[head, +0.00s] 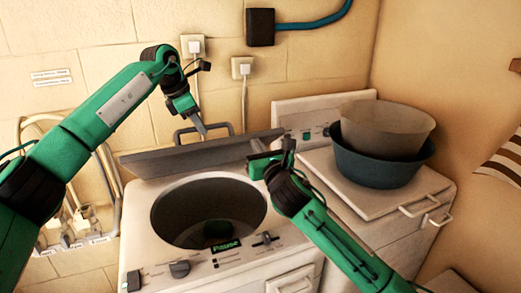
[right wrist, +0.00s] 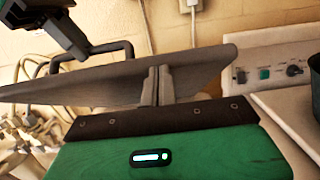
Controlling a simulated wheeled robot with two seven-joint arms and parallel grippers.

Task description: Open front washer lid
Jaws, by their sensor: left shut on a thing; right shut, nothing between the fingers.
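The front washer (head: 140,225) is white, with its round drum opening (head: 170,212) uncovered. Its grey lid (head: 150,163) is raised at the back of the opening. A dark bar handle (head: 228,127) stands at the lid's far side. My left gripper (head: 203,130) reaches down from above and is shut on the handle. In the right wrist view, the handle (right wrist: 125,47) shows behind the lid (right wrist: 60,88). My right gripper (head: 257,147) is shut and empty by the lid's right part; its fingers show in the right wrist view (right wrist: 157,85). I cannot tell whether they touch the lid.
A second white washer (head: 370,208) stands at the right, with a teal basin (head: 375,170) and a beige tub (head: 390,125) on its top. Hoses and pipes (head: 110,170) run along the wall at left. Wall sockets (head: 242,67) are behind the washers.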

